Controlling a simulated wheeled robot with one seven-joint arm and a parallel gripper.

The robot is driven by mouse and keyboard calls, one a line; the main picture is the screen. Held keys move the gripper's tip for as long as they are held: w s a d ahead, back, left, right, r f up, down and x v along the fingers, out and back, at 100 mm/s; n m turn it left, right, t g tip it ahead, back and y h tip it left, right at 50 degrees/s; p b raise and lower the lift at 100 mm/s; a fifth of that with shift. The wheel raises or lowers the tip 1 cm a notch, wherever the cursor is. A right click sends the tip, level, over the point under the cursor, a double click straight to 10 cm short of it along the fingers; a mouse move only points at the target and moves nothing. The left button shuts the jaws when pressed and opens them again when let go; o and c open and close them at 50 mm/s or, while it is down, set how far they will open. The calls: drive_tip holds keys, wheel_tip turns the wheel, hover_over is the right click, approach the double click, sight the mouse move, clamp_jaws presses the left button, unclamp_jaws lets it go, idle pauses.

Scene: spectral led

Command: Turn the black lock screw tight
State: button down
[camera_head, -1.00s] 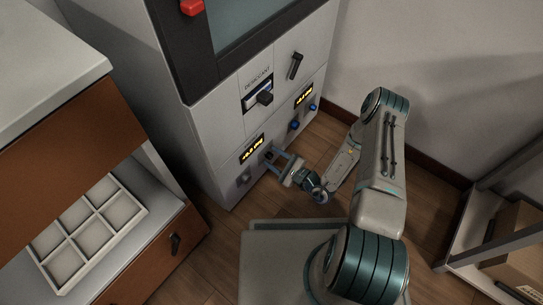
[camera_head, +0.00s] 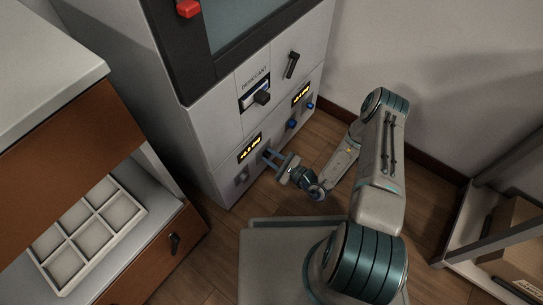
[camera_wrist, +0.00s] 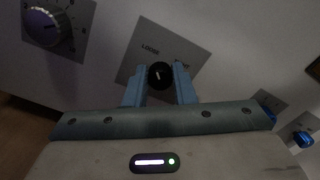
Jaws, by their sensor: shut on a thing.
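The black lock screw (camera_wrist: 160,75) is a small round knob with a light mark, on a grey plate (camera_wrist: 135,67) with the word "LOOSE" in the wrist view. A second word on the plate is mostly hidden by a finger. My gripper (camera_wrist: 159,78) has its two blue fingers on either side of the screw, shut on it. In the head view my gripper (camera_head: 270,157) reaches the low front panel of the grey cabinet (camera_head: 213,160), below a lit yellow display (camera_head: 250,148). The screw is hidden there by the fingers.
A graduated dial (camera_wrist: 45,27) is left of the screw. Blue knobs (camera_head: 292,124) sit to its right on the panel. A drawer unit (camera_head: 150,255) stands at left, a shelf (camera_head: 480,225) at right.

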drive_tip(key=m+p, duration=0.2)
drive_tip(key=m, duration=0.3)
drive_tip(key=m+p, duration=0.1)
drive_tip(key=m, duration=0.3)
drive_tip(key=shift+m, duration=0.4)
drive_tip(key=m, duration=0.4)
drive_tip(key=shift+m+p, duration=0.3)
drive_tip(key=shift+s+f+m, duration=0.1)
drive_tip(key=shift+m, duration=1.9)
drive_tip(key=c, duration=1.2)
unclamp_jaws()
drive_tip(key=shift+a, duration=0.1)
drive_tip(key=shift+d, duration=0.2)
